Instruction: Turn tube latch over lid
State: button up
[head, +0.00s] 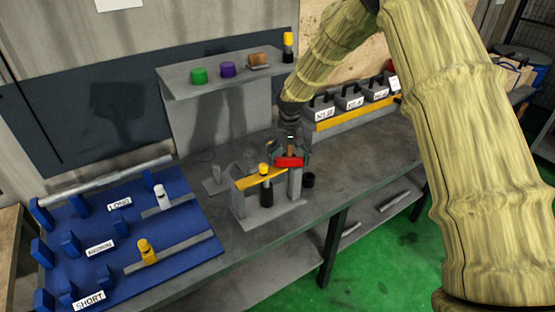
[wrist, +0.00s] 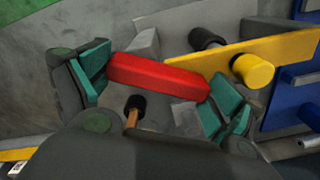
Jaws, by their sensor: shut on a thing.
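A red bar (head: 289,162), which looks like the tube latch, sits at the right end of the grey stand (head: 268,218) on the bench. It also shows in the wrist view (wrist: 158,77), lying between my teal finger pads. My gripper (head: 291,150) is shut on this bar, with one pad at each end; it also shows in the wrist view (wrist: 160,85). A yellow bar (head: 260,179) runs left from the red one. A black tube with a yellow top (head: 266,188) stands at it. I cannot tell which part is the lid.
A blue board (head: 190,262) with labelled slots lies at the left. A grey shelf (head: 225,75) behind holds green, purple and brown pieces. Labelled grey boxes (head: 348,98) stand at the right rear.

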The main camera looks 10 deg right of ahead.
aim_at(289, 159)
jog(key=shift+s+n, duration=0.1)
jog(key=shift+n, duration=0.5)
jog(key=o, duration=1.1)
jog(key=shift+r, duration=0.1)
notch_tip(289, 159, up, 12)
